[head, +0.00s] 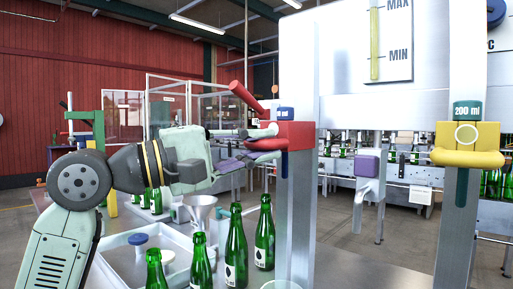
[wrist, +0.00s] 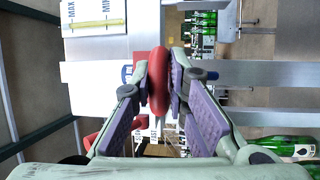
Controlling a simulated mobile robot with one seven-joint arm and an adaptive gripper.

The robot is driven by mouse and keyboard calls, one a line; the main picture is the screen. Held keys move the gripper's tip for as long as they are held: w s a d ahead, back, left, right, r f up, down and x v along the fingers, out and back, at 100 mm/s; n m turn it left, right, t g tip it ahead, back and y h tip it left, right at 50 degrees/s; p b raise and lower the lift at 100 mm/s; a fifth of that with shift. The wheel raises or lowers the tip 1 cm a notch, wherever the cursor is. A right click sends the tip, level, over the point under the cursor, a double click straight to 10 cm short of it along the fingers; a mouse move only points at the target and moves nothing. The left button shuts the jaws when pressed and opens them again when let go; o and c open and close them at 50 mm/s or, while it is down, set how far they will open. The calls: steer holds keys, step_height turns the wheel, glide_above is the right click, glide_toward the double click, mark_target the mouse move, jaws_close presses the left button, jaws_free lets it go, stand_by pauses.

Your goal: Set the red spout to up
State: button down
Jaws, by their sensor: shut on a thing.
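The red spout (head: 268,144) is on the side of a grey metal post, below a small blue label (head: 284,113). It sticks out to the left, roughly level. A red lever (head: 247,98) slants up and left above it. My gripper (head: 250,148) comes in from the left and is shut on the spout. In the wrist view, the two purple-padded fingers of my gripper (wrist: 161,85) press on both sides of the red spout (wrist: 160,65). The red lever (wrist: 106,133) shows to the left there.
A yellow spout (head: 467,157) and a downward purple one (head: 367,164) are to the right. Green bottles (head: 236,247) and a metal funnel (head: 199,208) stand on the bench below my arm. A white tray (head: 112,246) lies left of them.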

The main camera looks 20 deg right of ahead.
steer(key=shift+a+r, duration=0.15)
steer(key=shift+r, duration=0.3)
steer(key=c, duration=1.8)
jaws_free()
steer(key=shift+o, duration=1)
steer(key=shift+f, duration=0.1)
steer(key=v, duration=1.2)
steer(key=shift+f, duration=0.1)
